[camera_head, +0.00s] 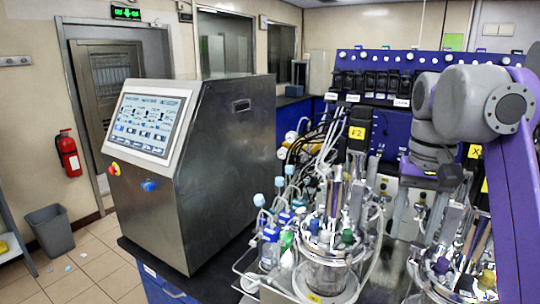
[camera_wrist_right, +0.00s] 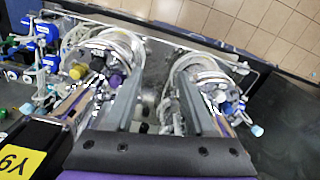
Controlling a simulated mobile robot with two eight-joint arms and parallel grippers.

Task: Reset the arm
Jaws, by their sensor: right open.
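My right arm, purple and grey, comes in from the right in the head view and bends down over the bench behind the glassware. My right gripper (camera_wrist_right: 160,75) is open and points down in the right wrist view, with its two grey fingers apart. I see nothing held between them. One glass bioreactor vessel (camera_head: 325,272) with tubes and coloured caps stands left of the arm in the head view; another (camera_head: 462,270) stands at the right, partly hidden by the arm. In the wrist view vessel heads lie to either side of the fingers. My left gripper is not in view.
A steel control cabinet (camera_head: 225,150) with a screen stands at left on the dark bench. Tubes and small bottles (camera_head: 270,245) crowd the space beside the vessels. A purple-blue panel (camera_head: 390,125) with a row of black units stands behind. Tiled floor (camera_head: 95,265) shows at left.

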